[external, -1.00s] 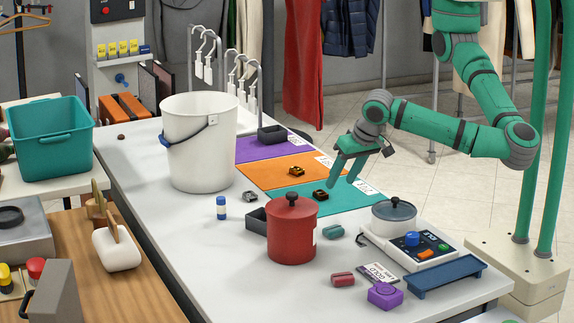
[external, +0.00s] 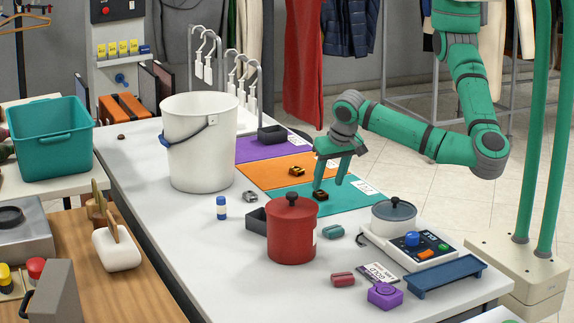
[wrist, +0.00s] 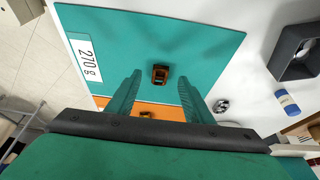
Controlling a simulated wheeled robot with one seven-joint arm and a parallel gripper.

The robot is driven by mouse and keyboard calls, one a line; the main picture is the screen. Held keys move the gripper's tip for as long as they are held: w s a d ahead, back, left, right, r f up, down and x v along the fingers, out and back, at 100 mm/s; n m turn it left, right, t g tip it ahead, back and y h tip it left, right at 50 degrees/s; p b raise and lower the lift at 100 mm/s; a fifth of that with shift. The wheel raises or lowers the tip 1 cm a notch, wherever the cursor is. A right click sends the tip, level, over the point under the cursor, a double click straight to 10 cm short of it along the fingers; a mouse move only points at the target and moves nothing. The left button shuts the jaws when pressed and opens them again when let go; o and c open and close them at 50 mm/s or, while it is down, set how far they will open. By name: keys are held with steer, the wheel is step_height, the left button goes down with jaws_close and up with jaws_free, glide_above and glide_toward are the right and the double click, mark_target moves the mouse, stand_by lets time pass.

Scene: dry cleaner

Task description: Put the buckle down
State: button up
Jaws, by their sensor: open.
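A small dark and brass-orange buckle (external: 320,196) rests on the teal mat (external: 345,203). In the wrist view this buckle (wrist: 160,75) lies on the mat (wrist: 200,35), framed between my fingertips. My gripper (external: 329,185) is open and empty, pointing down over the teal mat close to the buckle. It also shows in the wrist view (wrist: 159,80). I cannot tell the exact height of the fingertips above the mat. A similar buckle (external: 297,171) lies on the orange mat (external: 265,173). A silver buckle (external: 250,197) lies on the bare white table, left of the mats.
A red lidded pot (external: 291,235) and a dark open box (external: 257,221) stand in front of the mats. A scale with a grey-lidded pot (external: 394,218) is at right. A white bucket (external: 197,150) stands at left. A 270 g card (wrist: 86,59) lies on the teal mat.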

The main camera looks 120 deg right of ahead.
mark_target(322, 193)
steer(key=x, duration=0.4)
steer(key=shift+w+d+f, duration=0.1)
steer(key=shift+d+f, duration=0.05)
jaws_close()
step_height(322, 193, up, 10)
steer(key=w+a+r+n+t+y, duration=0.1)
steer(key=w+a+n+t+y, duration=0.1)
steer(key=w+n, duration=0.4)
steer(key=w+a+n+t+y, duration=0.2)
steer(key=w+n, duration=0.3)
steer(key=n, duration=0.7)
steer(key=shift+w+r, duration=0.4)
